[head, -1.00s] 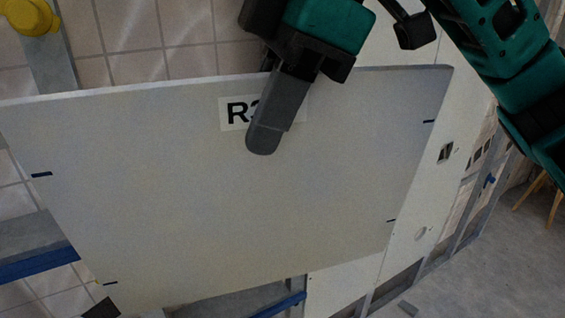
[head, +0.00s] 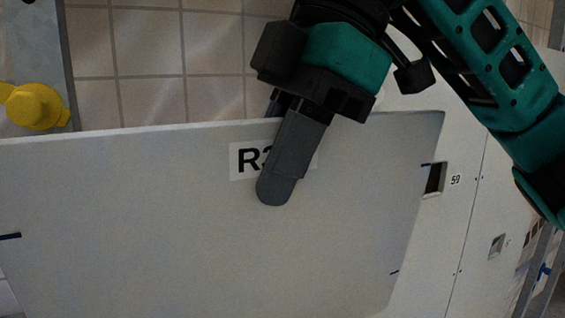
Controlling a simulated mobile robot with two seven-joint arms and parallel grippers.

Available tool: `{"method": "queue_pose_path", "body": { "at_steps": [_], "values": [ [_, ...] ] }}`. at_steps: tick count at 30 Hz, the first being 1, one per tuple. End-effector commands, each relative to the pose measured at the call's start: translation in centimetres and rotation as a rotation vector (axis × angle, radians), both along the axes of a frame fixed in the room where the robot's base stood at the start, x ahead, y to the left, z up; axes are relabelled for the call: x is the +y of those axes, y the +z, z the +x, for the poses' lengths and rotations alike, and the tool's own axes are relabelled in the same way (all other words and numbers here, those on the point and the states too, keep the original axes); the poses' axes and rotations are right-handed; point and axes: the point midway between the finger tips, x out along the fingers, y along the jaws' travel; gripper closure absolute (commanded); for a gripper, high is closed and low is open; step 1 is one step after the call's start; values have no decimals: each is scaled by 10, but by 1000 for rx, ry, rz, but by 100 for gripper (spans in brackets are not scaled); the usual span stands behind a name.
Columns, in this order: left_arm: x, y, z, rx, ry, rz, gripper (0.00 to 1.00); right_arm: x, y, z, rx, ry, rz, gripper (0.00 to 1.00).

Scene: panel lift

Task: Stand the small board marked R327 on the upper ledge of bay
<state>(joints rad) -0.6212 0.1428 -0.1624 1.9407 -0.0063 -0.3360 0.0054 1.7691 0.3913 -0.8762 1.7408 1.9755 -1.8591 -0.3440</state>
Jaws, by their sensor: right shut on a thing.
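A large pale board (head: 180,235) fills the lower left and middle of the head view. Its label starts with "R" and a part of a "3"; my finger covers the rest. My right gripper (head: 283,150) comes down over the board's top edge and is shut on it, one finger in front and one behind. The board has dark marks near its left and right edges. Its lower edge is out of view. No ledge can be made out behind the board. My left gripper is not in view.
Behind the board is a tiled wall (head: 160,60) with a grey metal upright (head: 38,50) at the left. A yellow knob-like fitting (head: 35,106) sits on it, just above the board. At the right, a white wall panel (head: 455,215) has a dark opening and a "59" label.

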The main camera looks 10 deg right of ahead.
Motion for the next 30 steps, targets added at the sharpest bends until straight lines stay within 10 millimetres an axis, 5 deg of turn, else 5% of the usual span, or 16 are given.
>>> {"method": "queue_pose_path", "body": {
  "at_steps": [30],
  "values": [
    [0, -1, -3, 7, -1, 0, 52, 26, -12, 81, -2, -3, 5, 100]
  ]
}}
